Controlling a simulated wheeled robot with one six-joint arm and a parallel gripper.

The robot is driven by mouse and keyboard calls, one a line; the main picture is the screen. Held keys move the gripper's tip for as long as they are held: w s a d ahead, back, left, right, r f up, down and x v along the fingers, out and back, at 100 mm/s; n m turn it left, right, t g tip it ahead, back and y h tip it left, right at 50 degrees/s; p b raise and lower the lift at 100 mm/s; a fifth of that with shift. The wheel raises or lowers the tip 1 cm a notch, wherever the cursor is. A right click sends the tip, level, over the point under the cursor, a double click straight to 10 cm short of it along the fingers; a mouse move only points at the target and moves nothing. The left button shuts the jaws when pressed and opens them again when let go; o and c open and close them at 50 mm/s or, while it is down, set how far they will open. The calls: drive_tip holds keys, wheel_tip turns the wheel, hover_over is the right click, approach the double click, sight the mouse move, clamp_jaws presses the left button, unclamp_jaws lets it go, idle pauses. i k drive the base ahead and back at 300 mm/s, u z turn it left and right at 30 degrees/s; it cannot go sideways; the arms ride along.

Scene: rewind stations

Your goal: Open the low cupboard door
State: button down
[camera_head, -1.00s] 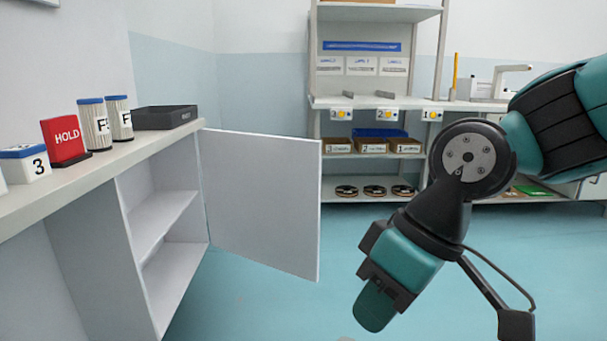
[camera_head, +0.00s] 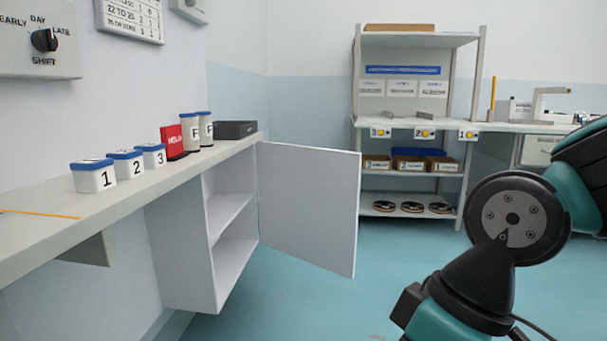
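The low cupboard (camera_head: 183,260) is under the left counter. Its white door (camera_head: 308,208) stands wide open, swung out to the right on the far side of the opening. Two empty-looking shelf levels (camera_head: 228,212) show inside. My arm is at the lower right, apart from the door, with a floor gap between them. My gripper itself is below the picture edge, so its fingers are not visible.
The counter (camera_head: 45,222) carries boxes marked 1, 2 and 3 (camera_head: 126,163), a red block (camera_head: 173,142), two canisters (camera_head: 198,130) and a dark tray (camera_head: 235,130). A shelf rack (camera_head: 413,125) stands at the back. The blue floor (camera_head: 290,305) is clear.

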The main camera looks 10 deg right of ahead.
sight(309, 196)
drive_tip(key=u, duration=0.5)
drive_tip(key=i, duration=1.3)
drive_tip(key=z, duration=0.55)
